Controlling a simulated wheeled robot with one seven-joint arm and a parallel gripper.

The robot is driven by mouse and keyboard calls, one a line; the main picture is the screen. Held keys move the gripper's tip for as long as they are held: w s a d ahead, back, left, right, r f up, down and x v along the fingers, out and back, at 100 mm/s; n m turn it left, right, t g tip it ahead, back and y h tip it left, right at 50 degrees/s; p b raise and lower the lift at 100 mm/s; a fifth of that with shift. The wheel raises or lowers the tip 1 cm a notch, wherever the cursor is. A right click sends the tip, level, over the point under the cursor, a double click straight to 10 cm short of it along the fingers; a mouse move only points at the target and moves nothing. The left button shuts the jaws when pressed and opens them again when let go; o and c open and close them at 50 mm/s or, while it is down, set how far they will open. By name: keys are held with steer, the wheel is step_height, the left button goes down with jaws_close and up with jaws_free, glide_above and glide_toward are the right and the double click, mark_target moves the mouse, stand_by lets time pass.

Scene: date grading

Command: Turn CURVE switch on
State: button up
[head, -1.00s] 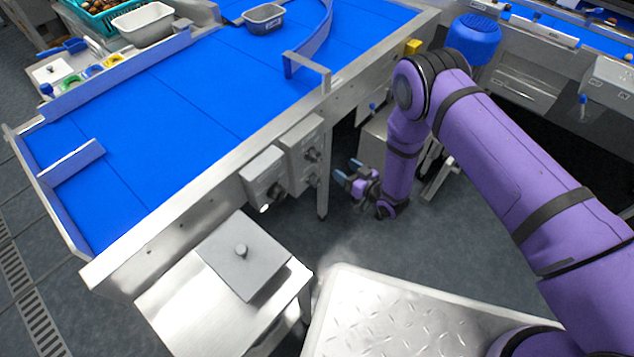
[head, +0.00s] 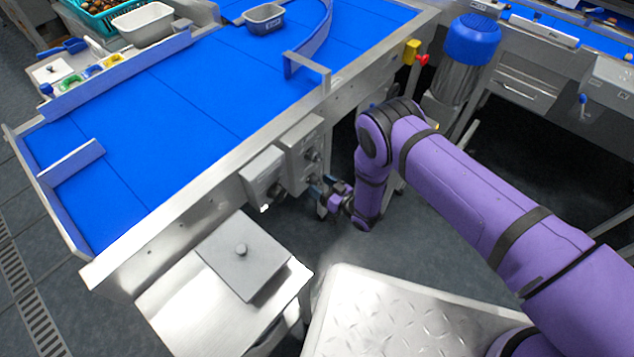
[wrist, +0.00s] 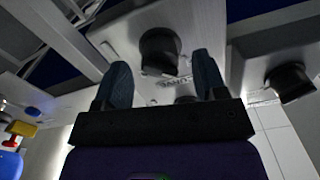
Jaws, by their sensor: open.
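Two grey metal switch boxes hang on the side of the conveyor frame in the head view, a farther box (head: 304,156) and a nearer box (head: 261,178). Both carry dark rotary knobs. In the wrist view a black knob (wrist: 160,50) stands between the fingertips of my gripper (wrist: 161,64), with small blurred lettering beside it. A second knob (wrist: 185,99) is partly hidden by my gripper. Another black knob (wrist: 289,80) is at the right on another panel. My gripper (head: 323,188) is open beside the boxes; contact is not visible.
The blue conveyor belt (head: 170,105) lies above the boxes. A metal table with a grey plate (head: 243,262) stands in front. A yellow box with a red button (head: 422,60) and a blue motor (head: 472,40) are at the right. Floor below is clear.

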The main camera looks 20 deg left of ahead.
steer(key=shift+x, duration=1.05)
steer(key=c, duration=0.9)
